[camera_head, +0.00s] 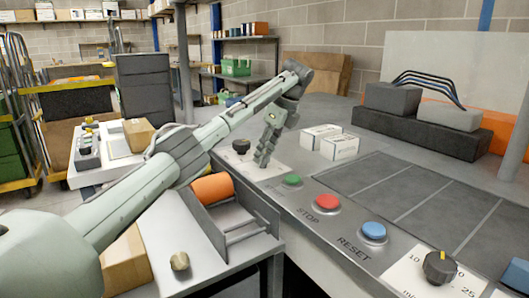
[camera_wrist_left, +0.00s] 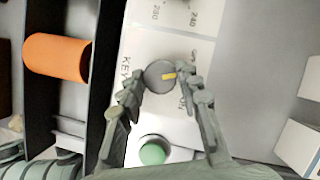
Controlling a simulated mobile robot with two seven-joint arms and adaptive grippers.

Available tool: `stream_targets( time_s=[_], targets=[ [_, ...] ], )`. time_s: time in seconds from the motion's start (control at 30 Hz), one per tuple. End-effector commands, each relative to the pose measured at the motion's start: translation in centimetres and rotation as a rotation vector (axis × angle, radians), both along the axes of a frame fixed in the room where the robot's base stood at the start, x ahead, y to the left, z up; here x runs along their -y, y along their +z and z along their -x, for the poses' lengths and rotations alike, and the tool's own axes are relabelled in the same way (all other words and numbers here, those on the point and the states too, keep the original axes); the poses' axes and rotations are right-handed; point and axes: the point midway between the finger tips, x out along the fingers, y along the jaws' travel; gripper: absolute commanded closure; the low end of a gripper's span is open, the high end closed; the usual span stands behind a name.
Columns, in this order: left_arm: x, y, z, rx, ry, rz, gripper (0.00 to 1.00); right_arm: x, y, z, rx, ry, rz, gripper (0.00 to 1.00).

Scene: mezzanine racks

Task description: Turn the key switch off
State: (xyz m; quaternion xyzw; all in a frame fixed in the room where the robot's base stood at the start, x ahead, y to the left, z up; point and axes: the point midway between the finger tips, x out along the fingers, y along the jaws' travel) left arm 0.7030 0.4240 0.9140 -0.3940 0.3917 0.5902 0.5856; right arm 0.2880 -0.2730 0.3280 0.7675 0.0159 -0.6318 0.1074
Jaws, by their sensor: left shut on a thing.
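The key switch (camera_wrist_left: 158,76) is a round grey knob with a yellow mark, on a pale plate lettered KEY in the left wrist view. Its yellow mark points to the right of that picture. My left gripper (camera_wrist_left: 160,84) is shut on it, one finger on each side. In the head view my left gripper (camera_head: 263,160) points down onto the panel between a black knob and the green button, and hides the key switch. My right gripper is in neither view.
A black knob (camera_head: 241,146) stands just behind the gripper. A green button (camera_head: 292,180), red STOP button (camera_head: 327,203) and blue RESET button (camera_head: 373,232) line the panel nearer me. An orange roller (camera_head: 212,188) lies left. White boxes (camera_head: 339,147) stand right.

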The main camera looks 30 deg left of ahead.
Motion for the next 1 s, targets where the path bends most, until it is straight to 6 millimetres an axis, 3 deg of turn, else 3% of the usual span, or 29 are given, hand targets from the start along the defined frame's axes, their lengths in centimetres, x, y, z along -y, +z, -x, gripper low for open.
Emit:
stream_targets(
  time_s=[0.5, 1.0],
  targets=[
    [0.0, 0.05, -0.21, -0.001, 0.339, 0.0, 0.95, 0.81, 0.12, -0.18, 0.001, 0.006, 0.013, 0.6],
    [-0.09, 0.06, -0.22, 0.0, 0.404, -0.001, 0.95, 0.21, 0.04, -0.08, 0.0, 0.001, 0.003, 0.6]
  ],
)
